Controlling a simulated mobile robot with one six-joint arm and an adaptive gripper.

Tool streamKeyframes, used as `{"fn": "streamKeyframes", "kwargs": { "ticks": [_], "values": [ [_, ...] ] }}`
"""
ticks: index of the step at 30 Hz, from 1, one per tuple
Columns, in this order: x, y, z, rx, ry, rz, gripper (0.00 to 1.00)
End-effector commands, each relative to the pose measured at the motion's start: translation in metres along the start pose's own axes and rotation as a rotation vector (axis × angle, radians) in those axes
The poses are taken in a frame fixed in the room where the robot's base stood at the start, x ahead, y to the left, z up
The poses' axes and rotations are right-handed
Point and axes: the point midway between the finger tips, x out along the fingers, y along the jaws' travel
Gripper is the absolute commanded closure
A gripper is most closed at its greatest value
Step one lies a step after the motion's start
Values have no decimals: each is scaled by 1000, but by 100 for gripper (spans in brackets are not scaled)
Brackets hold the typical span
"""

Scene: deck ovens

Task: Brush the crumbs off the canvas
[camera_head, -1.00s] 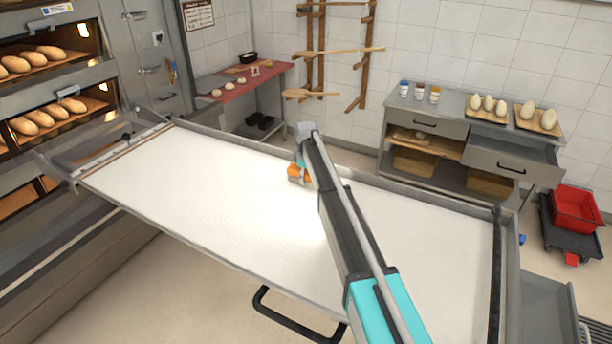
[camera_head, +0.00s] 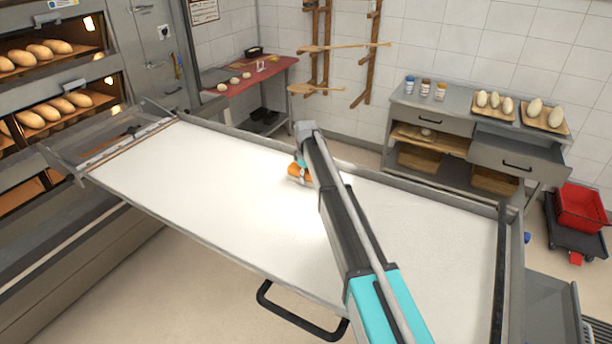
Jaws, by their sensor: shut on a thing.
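The canvas (camera_head: 215,190) is a long white sheet in a grey metal frame, running from the ovens at left to the right. No crumbs can be made out on it at this size. My gripper (camera_head: 299,166) is over the far-middle part of the canvas, partly hidden behind my arm. It is shut on an orange brush (camera_head: 296,174), of which only a small part shows. The brush is low at the canvas; whether its bristles touch cannot be told.
Deck ovens (camera_head: 60,85) with loaves stand at left. A black handle (camera_head: 295,318) sticks out from the frame's near edge. Behind are a red-topped table (camera_head: 262,82), a wall rack with peels (camera_head: 318,88) and a grey counter (camera_head: 455,98). A red crate (camera_head: 580,208) stands at right.

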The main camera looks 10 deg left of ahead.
Motion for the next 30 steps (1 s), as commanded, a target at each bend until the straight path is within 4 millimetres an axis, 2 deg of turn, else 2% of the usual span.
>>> {"fn": "streamKeyframes", "kwargs": {
  "ticks": [13,30],
  "values": [
    [3,-28,1,0,0,-1,85],
    [3,-37,0,-1,0,-7,85]
  ]
}}
